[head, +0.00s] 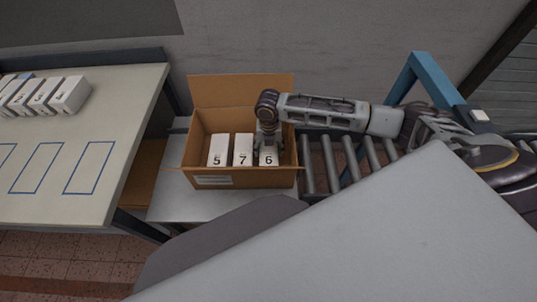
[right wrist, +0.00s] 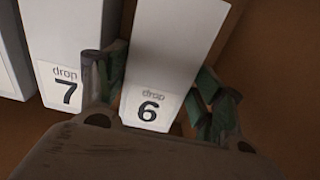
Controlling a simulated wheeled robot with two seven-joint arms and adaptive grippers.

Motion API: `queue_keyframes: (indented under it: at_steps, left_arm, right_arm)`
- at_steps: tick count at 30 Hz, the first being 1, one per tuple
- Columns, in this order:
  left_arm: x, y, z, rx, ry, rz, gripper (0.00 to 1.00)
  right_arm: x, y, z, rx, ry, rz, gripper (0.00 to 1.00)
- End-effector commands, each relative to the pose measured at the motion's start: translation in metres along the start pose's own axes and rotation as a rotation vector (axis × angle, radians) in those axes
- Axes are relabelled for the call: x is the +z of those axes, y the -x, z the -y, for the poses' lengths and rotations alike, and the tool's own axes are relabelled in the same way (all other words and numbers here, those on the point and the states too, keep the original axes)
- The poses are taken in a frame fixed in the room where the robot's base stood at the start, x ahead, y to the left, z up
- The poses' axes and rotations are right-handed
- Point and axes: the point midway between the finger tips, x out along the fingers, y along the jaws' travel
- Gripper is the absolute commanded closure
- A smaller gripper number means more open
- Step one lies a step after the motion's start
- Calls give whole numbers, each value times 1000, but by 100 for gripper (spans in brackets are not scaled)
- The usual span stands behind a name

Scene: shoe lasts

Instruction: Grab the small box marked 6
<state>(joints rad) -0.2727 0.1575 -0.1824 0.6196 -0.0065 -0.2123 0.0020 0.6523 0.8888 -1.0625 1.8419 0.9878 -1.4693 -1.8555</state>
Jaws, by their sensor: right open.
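The small white box marked 6 (head: 268,158) stands in the open cardboard box (head: 238,181), at the right end of a short row. My right gripper (head: 267,140) reaches down into the cardboard box right at the box marked 6. In the right wrist view the box marked 6 (right wrist: 163,55) lies between the two open fingers of the gripper (right wrist: 160,90), one on each side. I cannot tell whether the fingers touch it. The left finger is in the gap beside the box marked 7 (right wrist: 70,40). My left gripper is not in view.
Boxes marked 5 (head: 218,152) and 7 (head: 243,150) stand left of it in the cardboard box. A table (head: 135,120) with several white boxes and blue outlines is at left. A roller conveyor (head: 340,160) with a blue frame (head: 432,80) is at right.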

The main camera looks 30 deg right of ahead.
Motion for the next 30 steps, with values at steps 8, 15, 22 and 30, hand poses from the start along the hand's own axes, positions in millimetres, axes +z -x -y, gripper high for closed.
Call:
queue_keyframes:
  at_steps: [8, 15, 22, 30]
  left_arm:
    - [0, -2, -4, 4, 2, 0, 60]
    - [-3, -3, -13, 13, 6, 0, 60]
    - [-5, -3, -14, 14, 7, -3, 60]
    - [-2, -3, -4, 3, 2, -2, 60]
  right_arm:
    - [0, -31, -1, -2, 0, -2, 32]
    - [1, -46, -1, -1, 0, 1, 32]
    - [1, -46, -1, -1, 0, 1, 32]
    - [0, -46, -1, -1, 0, 0, 37]
